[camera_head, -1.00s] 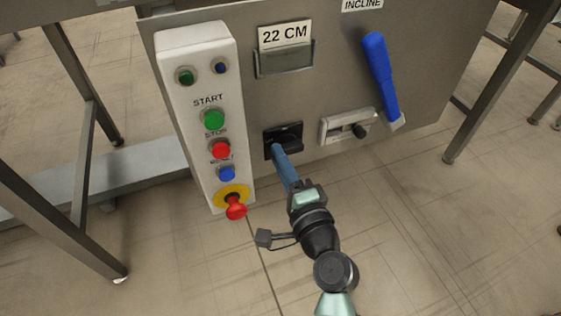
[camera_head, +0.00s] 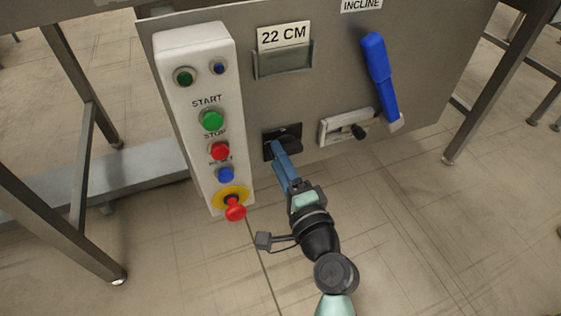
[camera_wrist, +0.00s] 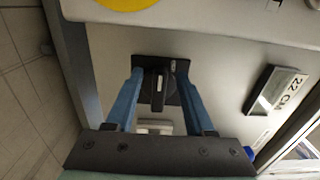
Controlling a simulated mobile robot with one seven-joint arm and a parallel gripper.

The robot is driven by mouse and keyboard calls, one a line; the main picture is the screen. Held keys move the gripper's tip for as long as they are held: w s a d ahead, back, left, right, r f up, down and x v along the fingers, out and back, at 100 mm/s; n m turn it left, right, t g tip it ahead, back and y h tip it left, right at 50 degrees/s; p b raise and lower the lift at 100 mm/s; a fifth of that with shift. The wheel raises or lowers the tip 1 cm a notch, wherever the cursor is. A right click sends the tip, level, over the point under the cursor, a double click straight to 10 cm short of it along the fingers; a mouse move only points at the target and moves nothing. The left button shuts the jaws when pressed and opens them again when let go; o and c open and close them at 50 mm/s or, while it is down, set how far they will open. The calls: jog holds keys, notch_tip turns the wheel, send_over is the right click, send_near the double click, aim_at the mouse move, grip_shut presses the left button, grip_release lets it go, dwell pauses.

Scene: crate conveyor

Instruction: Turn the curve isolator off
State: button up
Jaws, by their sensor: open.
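The curve isolator (camera_head: 291,139) is a black rotary switch on a black square plate, low on the grey panel. In the wrist view its dark knob (camera_wrist: 158,88) stands out from the plate with a small pale mark on it. My gripper (camera_head: 277,150) is open, with its blue fingertips close to the isolator. In the wrist view the fingers of my gripper (camera_wrist: 160,76) lie on either side of the knob, with a gap on both sides. I cannot tell how deep the fingertips reach around it. Part of the plate is hidden by the fingers.
A white button box (camera_head: 200,110) with a red mushroom button (camera_head: 235,209) stands close on the left. A pale latch-like fitting with a black knob (camera_head: 359,132) and a blue lever (camera_head: 379,75) are on the right. A "22 CM" display (camera_head: 283,59) is above.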

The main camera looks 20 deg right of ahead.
jog(key=shift+s, duration=0.1)
jog(key=s+p, duration=0.2)
jog(key=s, duration=1)
jog(key=shift+s+d, duration=0.2)
jog(key=shift+s, duration=0.2)
